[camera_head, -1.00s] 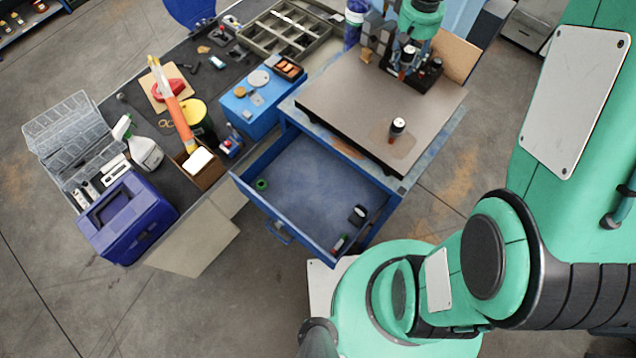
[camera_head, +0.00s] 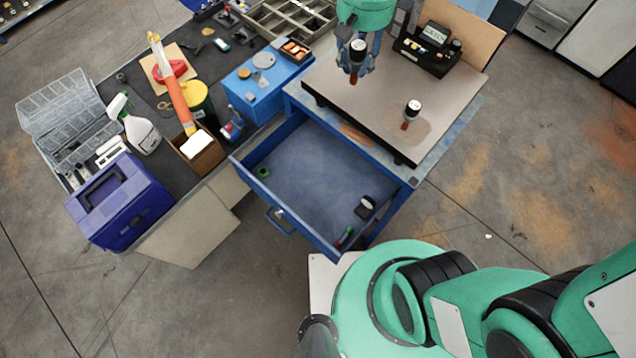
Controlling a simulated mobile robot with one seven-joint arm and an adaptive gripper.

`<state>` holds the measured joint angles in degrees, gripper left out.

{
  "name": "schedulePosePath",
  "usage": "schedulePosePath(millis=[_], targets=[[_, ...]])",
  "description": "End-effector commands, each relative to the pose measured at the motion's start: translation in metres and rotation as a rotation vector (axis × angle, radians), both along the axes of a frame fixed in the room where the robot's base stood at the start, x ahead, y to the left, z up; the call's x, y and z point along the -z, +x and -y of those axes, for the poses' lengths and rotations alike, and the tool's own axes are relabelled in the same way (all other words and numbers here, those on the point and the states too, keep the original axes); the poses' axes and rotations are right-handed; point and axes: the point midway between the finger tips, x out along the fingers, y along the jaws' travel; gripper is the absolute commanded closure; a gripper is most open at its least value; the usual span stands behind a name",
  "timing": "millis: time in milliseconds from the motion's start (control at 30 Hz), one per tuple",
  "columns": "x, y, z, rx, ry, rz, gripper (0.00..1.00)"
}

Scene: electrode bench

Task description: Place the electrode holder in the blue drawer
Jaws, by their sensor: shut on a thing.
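My gripper (camera_head: 354,60) hangs at the top of the view, in front of the tabletop's back left part. It is shut on a small cylinder with a white top, black body and copper-red lower end, which looks like the electrode holder (camera_head: 356,50). The holder is upright and looks clear of the surface. A similar cylinder (camera_head: 412,110) stands on the brown bench top (camera_head: 360,105). The blue drawer (camera_head: 310,180) below the bench top is pulled open. Inside are a green ring (camera_head: 263,172), a black item (camera_head: 365,206) and a small red-green item (camera_head: 345,237).
A black box with coloured buttons (camera_head: 430,48) stands at the bench top's back. Left of the drawer are a blue box (camera_head: 253,95), a brown carton (camera_head: 200,155) and a purple case (camera_head: 120,200). Most of the drawer floor is bare.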

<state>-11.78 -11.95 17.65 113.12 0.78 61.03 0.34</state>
Motion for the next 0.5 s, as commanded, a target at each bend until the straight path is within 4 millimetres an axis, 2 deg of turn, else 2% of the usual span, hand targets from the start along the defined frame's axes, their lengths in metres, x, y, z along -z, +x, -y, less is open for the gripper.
schedulePosePath(millis=[33,200,500], targets=[[0.003,-0.012,-0.011,-0.014,0.002,0.003,1.00],[0.005,-0.051,-0.040,-0.043,0.005,0.003,1.00],[0.013,-0.118,-0.074,-0.090,0.010,-0.001,1.00]])
